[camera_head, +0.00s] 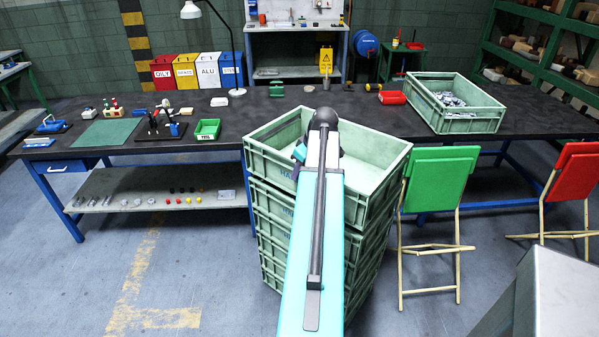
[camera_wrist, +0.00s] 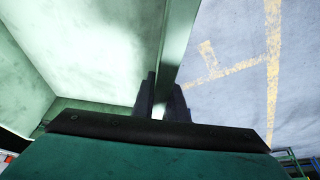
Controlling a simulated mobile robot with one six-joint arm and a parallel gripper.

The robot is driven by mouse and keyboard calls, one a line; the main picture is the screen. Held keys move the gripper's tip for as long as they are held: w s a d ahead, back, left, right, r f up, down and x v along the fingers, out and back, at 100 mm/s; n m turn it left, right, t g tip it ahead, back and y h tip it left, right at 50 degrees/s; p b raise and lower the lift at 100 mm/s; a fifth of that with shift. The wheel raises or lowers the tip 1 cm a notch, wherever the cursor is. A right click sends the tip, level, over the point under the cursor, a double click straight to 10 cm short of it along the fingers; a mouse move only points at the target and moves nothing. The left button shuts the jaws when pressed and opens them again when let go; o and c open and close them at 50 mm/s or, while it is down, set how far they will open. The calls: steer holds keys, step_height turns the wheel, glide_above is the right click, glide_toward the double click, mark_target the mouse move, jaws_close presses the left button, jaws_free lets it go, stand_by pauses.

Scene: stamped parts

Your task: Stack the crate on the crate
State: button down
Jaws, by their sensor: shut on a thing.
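A pale green empty crate (camera_head: 262,162) is at the top of a column of similar green crates (camera_head: 274,226) in the head view, in front of the workbench. A dark line runs between it and the crate below. I cannot tell whether they touch or a small gap is left. My gripper (camera_wrist: 163,97) is shut on one wall of the top crate (camera_wrist: 80,50) in the wrist view, one finger on each side of the wall. In the head view my arm hides most of the gripper and part of the crates.
Another green crate (camera_head: 455,124) with metal parts stands on the dark workbench (camera_head: 330,98). A green folding chair (camera_head: 440,185) stands close to the right of the column, with a red chair (camera_head: 578,172) farther right. The floor (camera_head: 140,270) to the left is clear.

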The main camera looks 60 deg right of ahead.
steer(key=shift+d, duration=0.1)
steer(key=shift+f+p, duration=0.65)
steer(key=shift+f, duration=1)
steer(key=c, duration=1.8)
jaws_free()
steer(key=shift+f, duration=0.1)
steer(key=shift+o, duration=0.2)
steer(key=shift+s, duration=0.1)
steer(key=shift+b+v, duration=1.05)
steer(key=shift+v, duration=4.95)
